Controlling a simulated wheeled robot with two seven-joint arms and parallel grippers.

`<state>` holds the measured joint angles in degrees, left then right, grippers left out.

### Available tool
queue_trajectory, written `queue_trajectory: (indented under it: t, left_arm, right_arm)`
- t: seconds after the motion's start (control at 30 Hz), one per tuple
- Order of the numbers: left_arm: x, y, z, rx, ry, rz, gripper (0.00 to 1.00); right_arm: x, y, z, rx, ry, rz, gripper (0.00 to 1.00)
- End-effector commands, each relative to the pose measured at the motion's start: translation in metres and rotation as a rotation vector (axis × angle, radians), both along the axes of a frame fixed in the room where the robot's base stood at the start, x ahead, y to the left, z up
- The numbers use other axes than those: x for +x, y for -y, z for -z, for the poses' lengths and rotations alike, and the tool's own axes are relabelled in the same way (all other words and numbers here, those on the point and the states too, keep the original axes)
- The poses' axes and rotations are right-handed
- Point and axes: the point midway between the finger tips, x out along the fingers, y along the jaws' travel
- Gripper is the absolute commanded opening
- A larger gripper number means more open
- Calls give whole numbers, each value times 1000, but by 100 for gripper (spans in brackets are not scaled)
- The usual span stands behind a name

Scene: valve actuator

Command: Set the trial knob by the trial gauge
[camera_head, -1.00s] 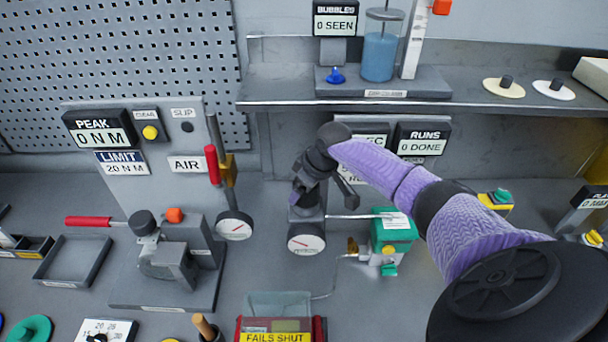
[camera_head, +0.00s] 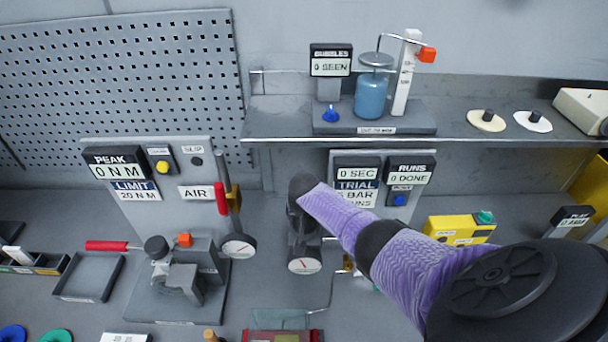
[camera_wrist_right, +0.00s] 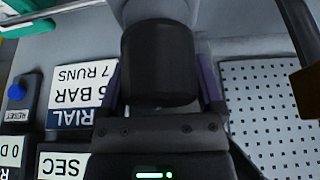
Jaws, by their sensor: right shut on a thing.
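The trial gauge (camera_head: 305,265) is a round white dial with a red needle, low on the middle stand; its reading is too small to tell. My right gripper (camera_wrist_right: 160,85) is shut on a black cylindrical knob (camera_wrist_right: 160,58), with a purple finger on each side of it. In the head view my right gripper (camera_head: 300,225) points down over the stand just above this gauge, and it hides the knob. The trial panel (camera_head: 356,190) stands behind, with BAR and RUNS on its label; it also shows upside down in the wrist view (camera_wrist_right: 75,95). My left gripper is not in view.
A second stand on the left has a red lever (camera_head: 226,195), a gauge (camera_head: 238,246) and a vise (camera_head: 175,280). A shelf (camera_head: 270,135) with a bubble jar (camera_head: 371,95) runs behind. A yellow box (camera_head: 460,228) stands to the right, near my arm.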

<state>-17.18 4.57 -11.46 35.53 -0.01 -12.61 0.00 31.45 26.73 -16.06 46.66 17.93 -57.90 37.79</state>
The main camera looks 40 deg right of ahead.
Motion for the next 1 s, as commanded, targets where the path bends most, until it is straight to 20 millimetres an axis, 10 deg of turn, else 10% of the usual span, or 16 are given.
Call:
queue_trajectory:
  t: [1.0]
  left_arm:
    - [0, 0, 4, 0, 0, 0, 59]
  right_arm:
    - [0, 3, -2, -2, 7, 506, 27]
